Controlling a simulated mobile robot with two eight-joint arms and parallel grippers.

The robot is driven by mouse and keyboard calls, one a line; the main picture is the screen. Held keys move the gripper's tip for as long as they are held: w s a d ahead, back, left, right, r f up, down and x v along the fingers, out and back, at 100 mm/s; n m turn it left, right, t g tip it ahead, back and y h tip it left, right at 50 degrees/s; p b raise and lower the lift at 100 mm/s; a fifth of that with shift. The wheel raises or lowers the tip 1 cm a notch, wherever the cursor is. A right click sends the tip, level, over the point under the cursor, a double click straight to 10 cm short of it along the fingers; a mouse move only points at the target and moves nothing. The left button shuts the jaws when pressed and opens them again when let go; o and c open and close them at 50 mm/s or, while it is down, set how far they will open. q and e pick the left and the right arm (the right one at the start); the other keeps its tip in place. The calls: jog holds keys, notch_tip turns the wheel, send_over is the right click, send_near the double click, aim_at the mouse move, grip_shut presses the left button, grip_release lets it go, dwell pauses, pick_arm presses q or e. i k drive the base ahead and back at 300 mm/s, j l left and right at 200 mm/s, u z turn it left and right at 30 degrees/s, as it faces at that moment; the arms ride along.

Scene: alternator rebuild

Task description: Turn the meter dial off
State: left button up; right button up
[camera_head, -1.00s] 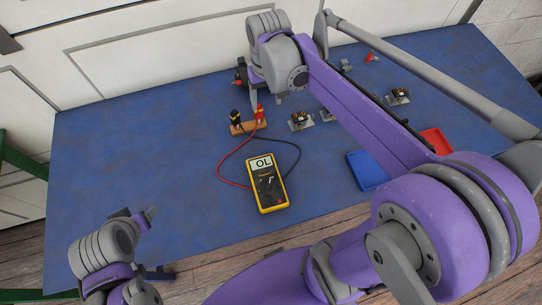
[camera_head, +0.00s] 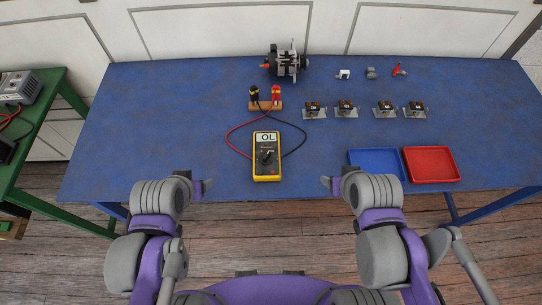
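The yellow multimeter (camera_head: 267,174) lies on the blue table near its front edge. Its screen reads "OL", and its black round dial (camera_head: 265,157) sits in the middle of the dark face. Neither appears to hold anything. The finger gaps are too unclear to judge.
An alternator (camera_head: 288,61) stands at the back. Several small parts on metal plates sit to the right. A blue tray (camera_head: 351,164) and a red tray (camera_head: 456,176) lie at the front right. The table's left side is clear. A green bench (camera_head: 52,98) stands further left.

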aim_at(266, 158)
jog(key=l+u, duration=0.2)
jog(key=u, duration=0.2)
jog(key=l+u, duration=0.2)
jog(key=u, duration=0.15)
jog(key=k+l+u, duration=0.1)
jog(key=u, duration=0.3)
